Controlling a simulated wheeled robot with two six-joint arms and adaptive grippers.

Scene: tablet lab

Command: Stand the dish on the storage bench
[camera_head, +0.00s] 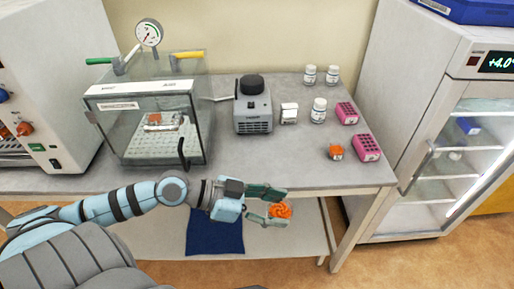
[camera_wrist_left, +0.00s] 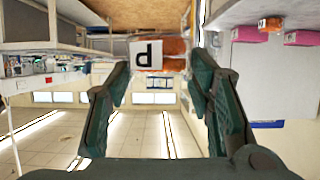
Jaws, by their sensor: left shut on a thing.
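The orange dish (camera_head: 281,211) is held at the tips of my left gripper (camera_head: 268,205), in front of the grey bench (camera_head: 285,160) and lower than its front edge in the picture. In the left wrist view the dish (camera_wrist_left: 174,50) shows edge-on between the two fingers, with a white label marked "P". My left gripper (camera_wrist_left: 160,85) is shut on it there. The grey bench top carries several items and has bare patches, and I cannot tell whether it is the storage bench. My right gripper is not in view.
A clear vacuum chamber (camera_head: 150,125) with a gauge stands at the bench's left. A grey device (camera_head: 252,108), white jars (camera_head: 319,109), pink racks (camera_head: 366,147) and a small orange box (camera_head: 335,152) are right of it. A glass-door fridge (camera_head: 455,150) stands at far right.

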